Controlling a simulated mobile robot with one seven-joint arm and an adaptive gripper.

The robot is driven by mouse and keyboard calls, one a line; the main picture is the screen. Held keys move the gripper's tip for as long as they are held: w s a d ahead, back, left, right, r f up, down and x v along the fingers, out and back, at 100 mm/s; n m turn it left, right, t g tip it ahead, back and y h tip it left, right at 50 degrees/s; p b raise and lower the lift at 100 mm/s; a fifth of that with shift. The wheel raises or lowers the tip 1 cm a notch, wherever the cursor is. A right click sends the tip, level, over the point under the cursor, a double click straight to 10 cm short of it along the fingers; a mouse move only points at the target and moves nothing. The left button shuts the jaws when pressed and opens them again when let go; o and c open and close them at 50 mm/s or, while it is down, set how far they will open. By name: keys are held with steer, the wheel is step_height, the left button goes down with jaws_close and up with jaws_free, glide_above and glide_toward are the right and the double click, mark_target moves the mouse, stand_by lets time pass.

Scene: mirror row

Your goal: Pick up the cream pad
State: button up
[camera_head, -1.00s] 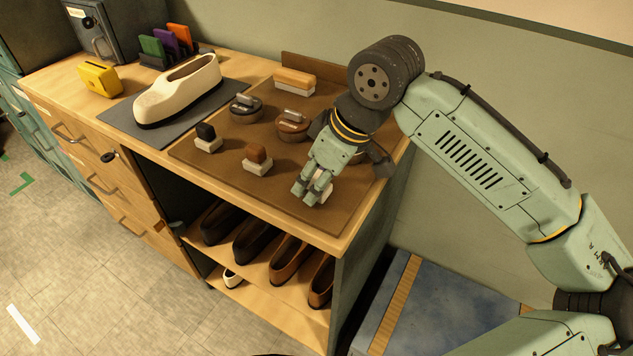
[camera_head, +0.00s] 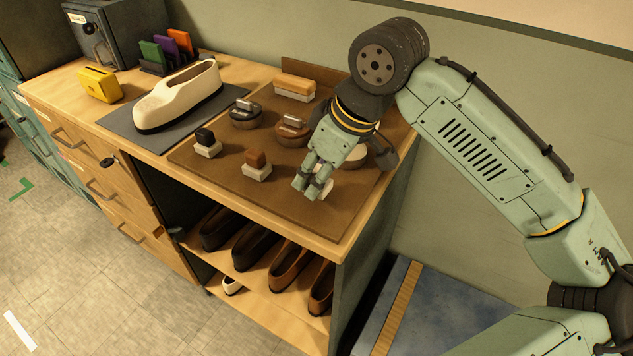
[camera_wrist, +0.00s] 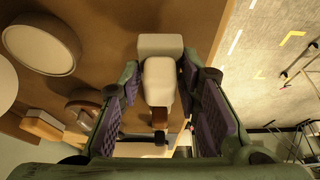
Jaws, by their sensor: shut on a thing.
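The cream pad (camera_wrist: 159,82) is a small pale block with a wider white part (camera_wrist: 160,45) at its far end. It sits between the two purple-lined fingers of my gripper (camera_wrist: 160,88) in the wrist view. In the head view my gripper (camera_head: 309,190) is at the right front of the brown mat (camera_head: 240,194), shut on the pad, with only a sliver of it (camera_head: 328,190) showing behind the fingers. The pad seems slightly above the mat, but the gap is hard to judge.
A brown pad (camera_head: 257,160) and a black pad (camera_head: 205,136) on white bases stand to the left. Round tins (camera_head: 292,128) and a wood-backed brush (camera_head: 295,87) are behind. A cream shoe (camera_head: 180,97) lies further left. The mat's front strip is clear.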

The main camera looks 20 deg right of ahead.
steer(key=s+a+r+b, duration=0.1)
steer(key=s+a, duration=0.3)
steer(key=a, duration=0.3)
steer(key=s+a+r+b, duration=0.1)
steer(key=s+a+b, duration=0.1)
steer(key=a, duration=0.5)
steer(key=shift+s+r, duration=0.35)
steer(key=shift+s, duration=0.55)
steer(key=o, duration=0.4)
steer(key=c, duration=0.4)
